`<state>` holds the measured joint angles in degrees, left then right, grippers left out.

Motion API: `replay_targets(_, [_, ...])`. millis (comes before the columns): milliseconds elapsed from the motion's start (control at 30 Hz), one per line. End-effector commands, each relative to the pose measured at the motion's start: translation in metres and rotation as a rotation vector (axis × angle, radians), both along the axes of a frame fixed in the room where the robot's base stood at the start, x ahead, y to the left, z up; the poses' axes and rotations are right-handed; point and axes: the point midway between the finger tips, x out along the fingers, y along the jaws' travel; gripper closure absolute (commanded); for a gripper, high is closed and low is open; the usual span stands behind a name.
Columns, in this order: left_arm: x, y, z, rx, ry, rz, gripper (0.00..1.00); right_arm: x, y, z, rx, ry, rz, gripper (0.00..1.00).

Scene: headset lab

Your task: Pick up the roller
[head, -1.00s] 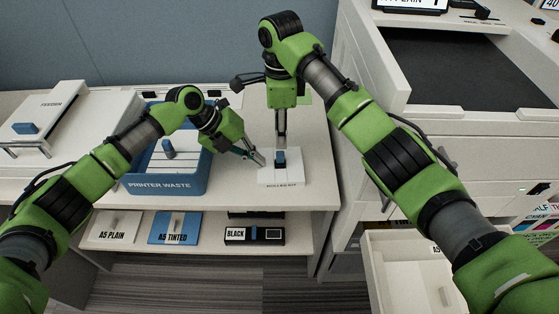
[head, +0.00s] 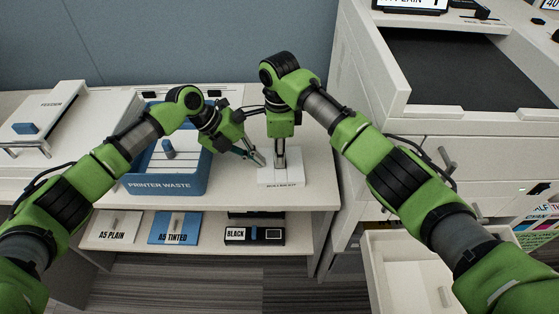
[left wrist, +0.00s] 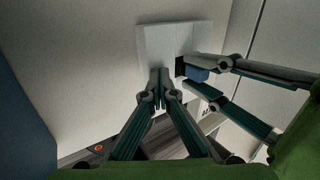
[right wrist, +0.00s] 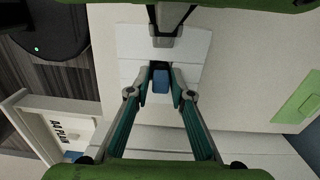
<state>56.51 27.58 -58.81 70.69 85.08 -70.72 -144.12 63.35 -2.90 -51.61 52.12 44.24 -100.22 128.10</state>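The roller, a small part with a blue block and a dark end, sits on the white tray (head: 290,178) labelled roller kit. It shows in the right wrist view (right wrist: 161,82) and the left wrist view (left wrist: 198,74); in the head view my right gripper mostly hides it. My right gripper (head: 280,163) points down over the tray, its fingers (right wrist: 163,84) open on either side of the roller, with no clear contact. My left gripper (head: 260,161) is shut and empty beside the roller at the tray's left; its fingertips (left wrist: 160,82) touch each other.
A blue printer waste bin (head: 193,187) stands left of the tray, with a feeder (head: 55,112) further left. A shelf below holds A5 packs (head: 173,228) and a black box (head: 254,236). A large white machine (head: 470,130) and an open drawer (head: 385,262) are on the right.

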Motion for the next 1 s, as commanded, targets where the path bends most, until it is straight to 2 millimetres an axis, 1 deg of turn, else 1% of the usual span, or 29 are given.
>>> replay_targets(33, [-0.001, 0.001, -0.001, 0.002, 0.002, 0.0, 1.0, 0.0, 0.0, 0.0, 0.0, 0.0, 0.0, 0.96])
replay_targets(67, [0.0, 0.001, -0.001, 0.002, 0.002, 0.0, 1.0, 0.0, 0.0, 0.0, 0.0, 0.0, 0.0, 1.0])
replay_targets(367, [0.0, 0.001, -0.001, 0.002, 0.002, 0.0, 1.0, 0.0, 0.0, 0.001, 0.0, 0.0, 0.0, 1.0])
replay_targets(467, [0.0, 0.001, -0.001, 0.002, 0.002, 0.0, 1.0, 0.0, 0.0, 0.008, 0.001, -0.001, 0.0, 1.0])
replay_targets(567, [0.0, 0.001, -0.001, 0.002, 0.002, 0.0, 1.0, 0.001, 0.001, 0.023, 0.001, -0.003, 0.001, 1.0])
replay_targets(800, [-0.001, 0.001, -0.001, 0.002, 0.002, 0.0, 1.0, 0.001, 0.001, 0.073, 0.003, -0.004, 0.001, 1.0])
replay_targets(900, [-0.001, 0.001, -0.002, 0.002, 0.002, 0.0, 1.0, 0.001, 0.001, 0.087, 0.001, -0.003, 0.001, 1.0])
replay_targets(1000, [-0.001, 0.001, -0.002, 0.002, 0.002, 0.0, 1.0, 0.001, 0.0, 0.096, 0.0, -0.002, 0.0, 1.0])
